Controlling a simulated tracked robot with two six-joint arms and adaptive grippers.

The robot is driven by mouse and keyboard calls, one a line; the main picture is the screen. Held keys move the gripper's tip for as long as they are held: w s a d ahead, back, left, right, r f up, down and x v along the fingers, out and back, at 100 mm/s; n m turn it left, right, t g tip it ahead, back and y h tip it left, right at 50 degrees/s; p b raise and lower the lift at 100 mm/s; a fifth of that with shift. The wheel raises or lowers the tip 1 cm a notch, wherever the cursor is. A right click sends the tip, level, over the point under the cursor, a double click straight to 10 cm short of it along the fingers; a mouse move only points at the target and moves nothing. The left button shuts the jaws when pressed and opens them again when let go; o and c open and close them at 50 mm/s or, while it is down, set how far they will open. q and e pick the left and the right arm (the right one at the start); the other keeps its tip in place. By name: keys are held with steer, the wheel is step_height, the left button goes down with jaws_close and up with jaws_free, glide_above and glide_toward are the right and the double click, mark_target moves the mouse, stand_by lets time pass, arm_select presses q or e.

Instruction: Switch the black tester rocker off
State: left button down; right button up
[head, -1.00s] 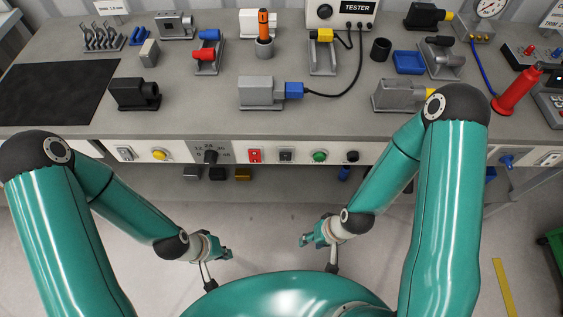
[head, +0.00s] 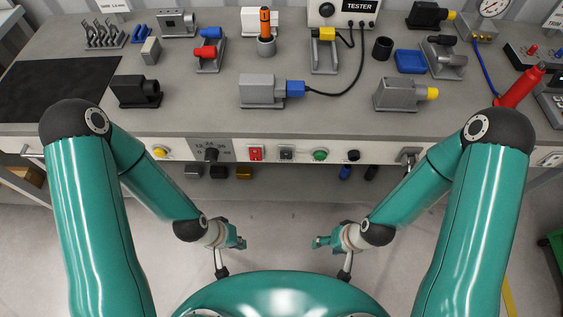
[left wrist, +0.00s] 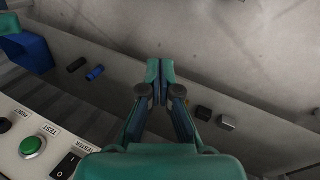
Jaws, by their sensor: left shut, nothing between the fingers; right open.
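In the left wrist view the rocker (left wrist: 66,166) is at the lower left, partly cut by the frame, under a TESTER label. Which side is pressed is too small to tell. My left gripper (head: 241,243) is shut and empty, below and in front of the panel, apart from the rocker. It also shows in the left wrist view (left wrist: 160,68). My right gripper (head: 319,242) is open and empty, to the right of the left one.
Several small blocks (head: 244,173) lie below the panel. The bench top (head: 200,118) holds many parts. The space before the panel is clear.

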arm_select(q)
steer(key=w+m+t+h+b, duration=0.2)
steer(key=w+m+t+b, duration=0.85)
steer(key=w+b, duration=0.85)
steer(key=s+d+r+m+t+h+b, duration=0.1)
steer(key=s+d+r+m+h+b, duration=0.1)
steer(key=m+b, duration=0.8)
steer(key=s+d+r+m+t+h+b, duration=0.1)
steer(key=s+r+m+h+b, duration=0.4)
steer(key=m+b, duration=0.5)
steer(key=s+d+b, duration=0.1)
steer(key=s+b, duration=0.1)
steer(key=b, duration=0.2)
steer(key=shift+h, duration=0.4)
steer(key=shift+w+d, duration=0.1)
steer(key=shift+d, duration=0.05)
